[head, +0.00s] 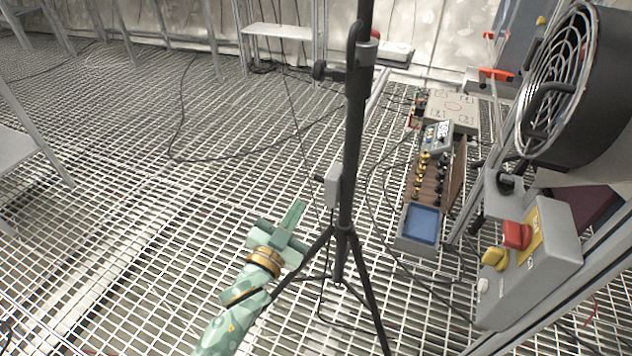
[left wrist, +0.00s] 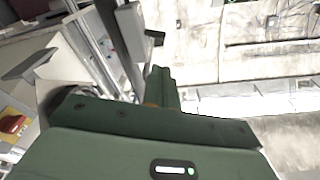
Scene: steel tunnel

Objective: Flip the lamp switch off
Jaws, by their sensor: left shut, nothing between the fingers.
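The lamp stand is a black tripod pole (head: 352,130) upright in the middle of the head view. A small grey switch box (head: 333,185) is fixed to the pole, with a dark lever (head: 318,178) sticking out to its left. In the left wrist view the box (left wrist: 130,35) shows at upper centre, with its dark lever (left wrist: 155,38) at its right side. My green left gripper (head: 294,214) is shut and empty, left of the pole and a little below the box in the picture. Its fingers (left wrist: 161,85) appear just below the lever, apparently apart from it. The lamp head is out of view. My right gripper is not in view.
A control box (head: 540,265) with red and yellow knobs and a caged fan (head: 560,85) stand at right. A tool case with a blue tray (head: 422,222) lies on the grating behind the stand. Tripod legs spread near my left arm. Cables cross the floor; the left grating is mostly clear.

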